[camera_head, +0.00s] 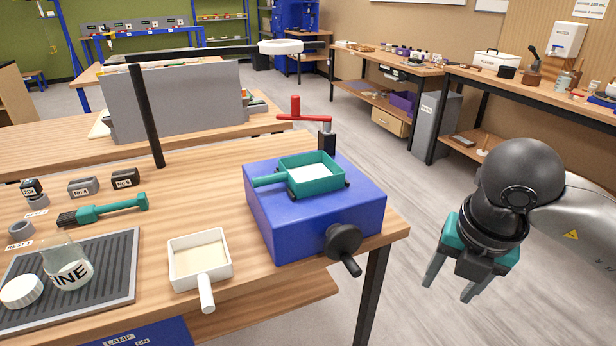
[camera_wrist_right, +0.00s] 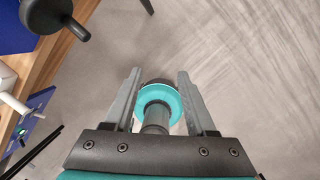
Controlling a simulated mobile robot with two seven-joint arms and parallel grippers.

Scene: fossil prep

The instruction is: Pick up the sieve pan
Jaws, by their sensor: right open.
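A teal square pan (camera_head: 311,179) with a pale inside sits on top of a blue box (camera_head: 316,230), its teal handle pointing left. A white square pan (camera_head: 199,257) lies on the table left of the box, its handle pointing toward the front edge. I cannot tell for sure which of the two is the sieve pan. My right gripper (camera_head: 450,285) is open and empty, pointing down over the floor right of the table, apart from both pans. Its two fingers (camera_wrist_right: 159,76) stand apart in the right wrist view. My left gripper is not in view.
A ridged grey tray (camera_head: 105,290) with a jar, a teal brush (camera_head: 103,209) and small blocks lie left. A black post (camera_head: 147,115) rises behind. Floor around my right gripper is clear.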

